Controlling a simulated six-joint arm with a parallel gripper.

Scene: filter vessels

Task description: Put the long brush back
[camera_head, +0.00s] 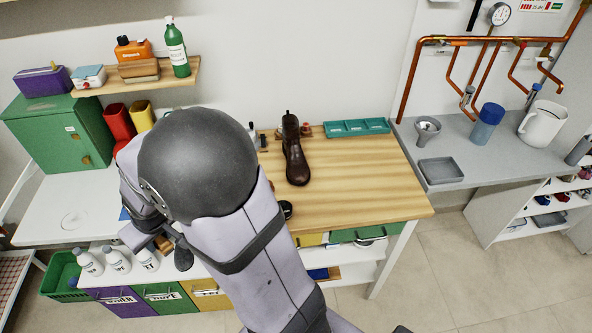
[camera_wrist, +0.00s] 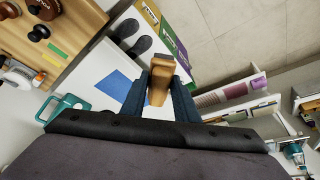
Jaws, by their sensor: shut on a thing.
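My gripper (camera_wrist: 161,98) is shut on a wooden-handled brush (camera_wrist: 161,70) in the wrist view. The brush juts out beyond the fingers, above a white surface with a blue sheet (camera_wrist: 115,86). Its far end points toward the labelled drawer fronts. In the head view my arm covers most of the gripper. A small brown piece (camera_head: 163,244) shows beside my wrist, and I cannot tell for sure that it is the brush. No place clearly made for the brush can be made out.
A brown boot (camera_head: 295,158) stands on the wooden worktop (camera_head: 370,185), with a teal tray (camera_head: 357,127) behind it. White bottles (camera_head: 117,259) stand by the front edge near my wrist. A green cabinet (camera_head: 60,135) and red bin (camera_head: 118,122) are at left. The worktop's right part is clear.

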